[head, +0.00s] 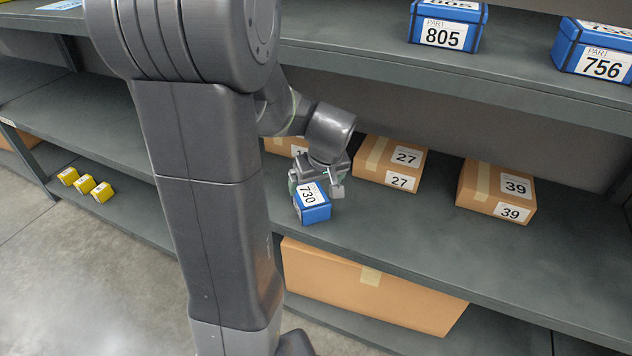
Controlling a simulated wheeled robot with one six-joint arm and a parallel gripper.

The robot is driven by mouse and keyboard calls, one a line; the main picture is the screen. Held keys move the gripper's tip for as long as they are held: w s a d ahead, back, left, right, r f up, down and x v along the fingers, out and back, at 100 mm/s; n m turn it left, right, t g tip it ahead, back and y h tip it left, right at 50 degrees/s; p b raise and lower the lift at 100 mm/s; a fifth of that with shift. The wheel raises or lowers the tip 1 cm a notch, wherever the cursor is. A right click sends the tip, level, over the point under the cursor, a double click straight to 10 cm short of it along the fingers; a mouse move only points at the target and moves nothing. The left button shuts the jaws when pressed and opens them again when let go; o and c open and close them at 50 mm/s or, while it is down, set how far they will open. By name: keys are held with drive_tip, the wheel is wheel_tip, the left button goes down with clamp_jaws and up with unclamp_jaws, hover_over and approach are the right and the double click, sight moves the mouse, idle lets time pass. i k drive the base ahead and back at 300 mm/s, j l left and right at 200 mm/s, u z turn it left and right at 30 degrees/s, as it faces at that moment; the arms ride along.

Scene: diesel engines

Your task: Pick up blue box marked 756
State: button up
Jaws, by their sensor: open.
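The blue box marked 756 (598,52) sits on the upper shelf at the far right, with its white "PART 756" label facing out. The picture's right edge cuts it off slightly. My gripper (316,188) is well below and to the left of it, over the middle shelf. The gripper is open, with its fingers close around a smaller blue box marked 730 (315,215). I cannot tell whether the fingers touch that box or whether it rests fully on the shelf.
A blue box marked 805 (446,27) stands left of box 756. Cardboard boxes marked 27 (391,163) and 39 (497,191) stand on the middle shelf (420,240). A large carton (365,290) lies below. Small yellow boxes (86,183) are at left. Clear floor (75,275) lies lower left.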

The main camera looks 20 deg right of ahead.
sight(602, 51)
drive_tip(key=z, duration=1.45)
